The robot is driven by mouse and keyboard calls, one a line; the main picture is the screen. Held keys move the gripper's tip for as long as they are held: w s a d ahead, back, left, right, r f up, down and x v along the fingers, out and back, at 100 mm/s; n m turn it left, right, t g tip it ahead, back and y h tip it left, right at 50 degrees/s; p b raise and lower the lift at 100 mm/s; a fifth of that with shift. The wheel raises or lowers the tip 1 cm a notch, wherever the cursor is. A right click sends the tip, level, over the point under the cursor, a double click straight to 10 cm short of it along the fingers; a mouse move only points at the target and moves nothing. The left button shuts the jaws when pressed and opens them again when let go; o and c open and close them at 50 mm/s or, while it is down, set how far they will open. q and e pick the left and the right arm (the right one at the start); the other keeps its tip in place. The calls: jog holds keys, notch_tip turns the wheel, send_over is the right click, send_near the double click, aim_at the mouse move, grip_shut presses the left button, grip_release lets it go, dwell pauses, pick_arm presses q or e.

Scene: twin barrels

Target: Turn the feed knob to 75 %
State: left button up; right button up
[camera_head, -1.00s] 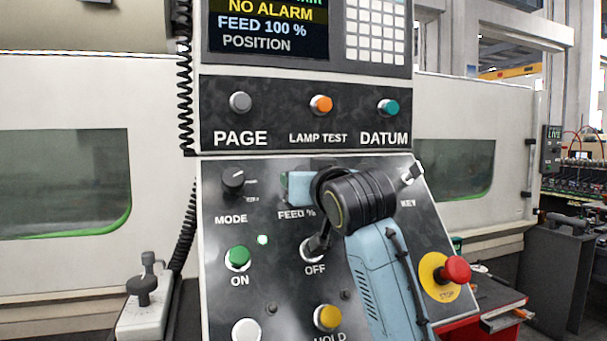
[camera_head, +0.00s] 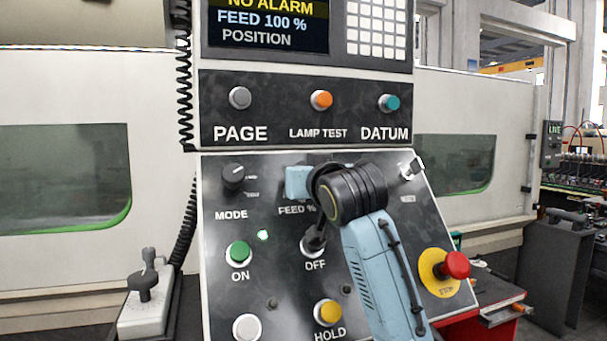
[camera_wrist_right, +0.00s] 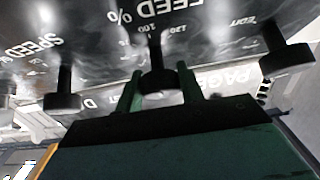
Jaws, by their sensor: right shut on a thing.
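The dark feed knob (camera_wrist_right: 155,62) is in the middle of the right wrist view, under the upside-down "FEED %" lettering, with marks 100 and 120 near it. My right gripper (camera_wrist_right: 158,88) has its two green fingers on either side of the knob and is shut on it. In the head view my right arm covers the knob; only part of the "FEED %" label shows beside it. The screen (camera_head: 268,28) reads "NO ALARM", "FEED 100 %" and "POSITION". My left gripper is in neither view.
The mode knob (camera_head: 233,176) is to the left of my right arm. The green ON button (camera_head: 238,252), yellow HOLD button (camera_head: 328,311) and red stop button (camera_head: 455,265) are on the same panel. The speed knob (camera_wrist_right: 62,95) shows in the right wrist view.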

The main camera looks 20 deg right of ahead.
jog(key=shift+d+r+n+y+p, duration=0.1)
jog(key=shift+r+n+y+p, duration=0.05)
jog(key=shift+n+y+p, duration=0.8)
jog(key=n+g+y+p, duration=0.1)
jog(key=n+y+p, duration=0.1)
jog(key=n, duration=0.1)
jog(key=n+g+y+p, duration=0.1)
jog(key=n+p, duration=0.2)
jog(key=shift+d+r+n+y+p, duration=0.1)
jog(key=shift+n+y+p, duration=0.25)
jog(key=shift+n+g+y+p, duration=0.75)
jog(key=shift+n+p, duration=0.7)
jog(key=shift+n, duration=0.25)
jog(key=shift+f, duration=0.2)
jog(key=o, duration=1)
